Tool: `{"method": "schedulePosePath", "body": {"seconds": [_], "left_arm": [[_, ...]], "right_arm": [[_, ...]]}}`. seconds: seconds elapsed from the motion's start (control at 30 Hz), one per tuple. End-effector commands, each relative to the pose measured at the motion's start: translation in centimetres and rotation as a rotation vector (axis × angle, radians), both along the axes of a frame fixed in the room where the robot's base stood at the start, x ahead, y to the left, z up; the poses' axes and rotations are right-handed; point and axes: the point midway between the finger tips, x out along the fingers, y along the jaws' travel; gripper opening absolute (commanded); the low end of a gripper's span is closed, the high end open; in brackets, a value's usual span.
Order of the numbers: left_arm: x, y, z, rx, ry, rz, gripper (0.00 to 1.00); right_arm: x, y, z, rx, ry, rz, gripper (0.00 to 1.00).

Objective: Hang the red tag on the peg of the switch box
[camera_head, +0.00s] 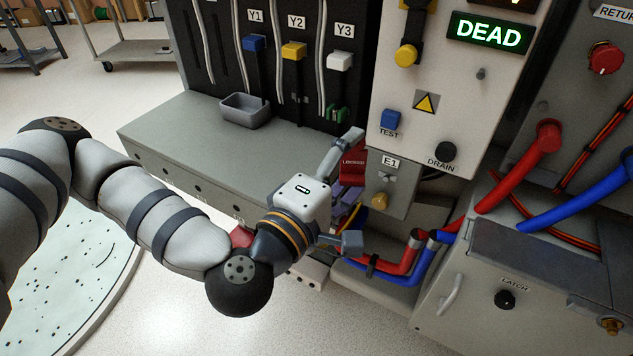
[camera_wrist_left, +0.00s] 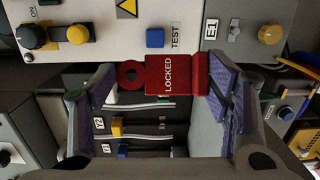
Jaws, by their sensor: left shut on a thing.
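The red tag (camera_head: 353,166), marked LOCKED, is in my left gripper (camera_head: 350,188) in front of the panel. In the left wrist view the tag (camera_wrist_left: 168,76) lies between the two purple-padded fingers (camera_wrist_left: 160,92), with its holed round end to the left. The switch box appears to be the light panel (camera_head: 388,85) with the DEAD display. A small grey peg (camera_head: 481,74) sticks out below that display, apart from the tag. The small E1 box (camera_head: 390,187) with a yellow knob is just right of the tag. My right gripper is out of view.
A grey ledge (camera_head: 190,140) with an open tray (camera_head: 245,110) lies left of the gripper. Red (camera_head: 520,165) and blue (camera_head: 590,195) hoses run at the right. The DRAIN knob (camera_head: 445,151) and TEST button (camera_head: 390,119) stick out nearby.

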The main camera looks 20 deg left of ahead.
Motion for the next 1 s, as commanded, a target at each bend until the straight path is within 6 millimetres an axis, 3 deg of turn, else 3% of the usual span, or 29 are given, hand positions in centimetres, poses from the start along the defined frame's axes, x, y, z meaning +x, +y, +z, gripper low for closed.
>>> {"method": "schedulePosePath", "body": {"seconds": [0.03,0.07,0.2,0.4,0.6,1.0], "left_arm": [[1.2,-1.3,-0.8,-0.005,0.011,-0.044,0.37],[1.8,-2.2,-0.4,-0.007,0.012,-0.075,0.37],[3.8,-6.6,2.6,-0.011,0.002,-0.233,0.37],[3.4,-10.9,7.2,0.0,-0.017,-0.4,0.37],[2.6,-12.1,9.0,0.009,-0.023,-0.451,0.37],[3.0,-12.1,9.2,0.008,-0.028,-0.451,0.37]], "right_arm": [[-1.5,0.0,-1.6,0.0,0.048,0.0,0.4],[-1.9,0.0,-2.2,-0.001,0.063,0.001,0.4],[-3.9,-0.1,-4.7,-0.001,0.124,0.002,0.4],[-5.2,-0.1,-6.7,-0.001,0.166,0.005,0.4],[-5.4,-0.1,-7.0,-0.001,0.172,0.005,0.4],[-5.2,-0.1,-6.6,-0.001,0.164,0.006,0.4]]}}
